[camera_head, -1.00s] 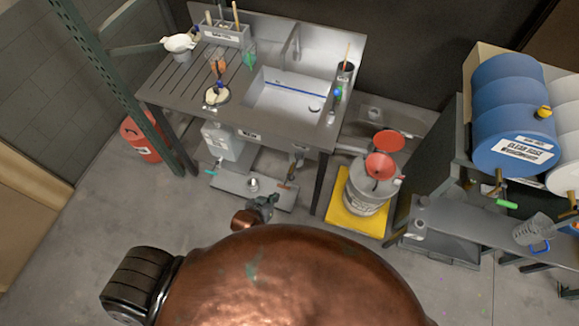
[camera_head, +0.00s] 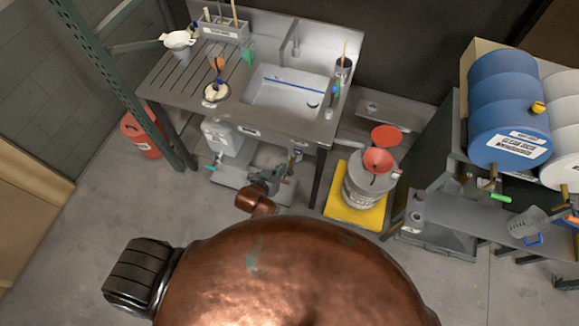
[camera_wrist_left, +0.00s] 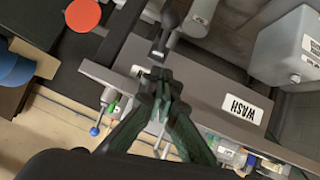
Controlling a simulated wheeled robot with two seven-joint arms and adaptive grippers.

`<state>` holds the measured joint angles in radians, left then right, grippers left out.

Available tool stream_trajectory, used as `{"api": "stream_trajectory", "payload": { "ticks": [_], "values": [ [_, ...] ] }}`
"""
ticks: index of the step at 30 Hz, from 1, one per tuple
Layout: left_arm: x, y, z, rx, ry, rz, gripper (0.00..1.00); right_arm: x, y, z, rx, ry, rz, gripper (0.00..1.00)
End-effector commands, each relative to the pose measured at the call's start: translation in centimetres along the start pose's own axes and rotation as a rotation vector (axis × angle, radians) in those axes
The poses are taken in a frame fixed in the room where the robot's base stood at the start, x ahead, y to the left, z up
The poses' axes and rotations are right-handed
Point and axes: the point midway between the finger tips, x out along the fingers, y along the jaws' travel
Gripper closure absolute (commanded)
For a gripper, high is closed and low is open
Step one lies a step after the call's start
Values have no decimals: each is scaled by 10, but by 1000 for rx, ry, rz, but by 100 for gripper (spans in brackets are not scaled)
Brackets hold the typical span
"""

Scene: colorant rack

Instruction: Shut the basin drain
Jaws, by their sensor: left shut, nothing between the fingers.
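The grey sink bench has a white basin (camera_head: 285,92) with a round drain hole (camera_head: 312,105) in its floor. Below the bench front, a small pipe with a valve (camera_head: 297,153) hangs under the basin; its handle position is too small to read. My left gripper (camera_head: 280,174) is low in front of the bench, just below this pipe. In the left wrist view its fingers (camera_wrist_left: 160,76) are together and empty, near the bench edge with the WASH label (camera_wrist_left: 240,110). A dark rounded part and a grey pipe (camera_wrist_left: 200,18) lie just beyond the fingertips. My right gripper is not in view.
A white container (camera_head: 222,138) stands under the bench at left. A drum with a red funnel (camera_head: 378,160) stands on a yellow platform (camera_head: 357,205) to the right. A bench leg (camera_head: 319,178) stands between gripper and drum. The front floor is clear.

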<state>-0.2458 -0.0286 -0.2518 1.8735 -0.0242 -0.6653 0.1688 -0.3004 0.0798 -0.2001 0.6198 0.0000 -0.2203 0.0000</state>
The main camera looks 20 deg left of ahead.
Motion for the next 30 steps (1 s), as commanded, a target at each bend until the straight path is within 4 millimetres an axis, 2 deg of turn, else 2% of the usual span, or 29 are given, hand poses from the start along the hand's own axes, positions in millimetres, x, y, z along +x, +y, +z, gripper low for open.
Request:
{"api": "stream_trajectory", "payload": {
  "ticks": [3, 8, 12, 19, 30],
  "values": [
    [27, 1, 0, 0, 0, 2, 100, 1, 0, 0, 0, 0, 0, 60],
    [59, 1, 0, 1, 0, 1, 100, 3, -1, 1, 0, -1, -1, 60],
    [73, 0, 17, 0, -3, 0, 100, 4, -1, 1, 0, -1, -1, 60],
    [84, 0, 27, 1, 0, 0, 100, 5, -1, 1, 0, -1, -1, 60],
    [85, 0, 28, 1, 1, 1, 100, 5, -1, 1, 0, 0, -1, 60]
  ]
}}
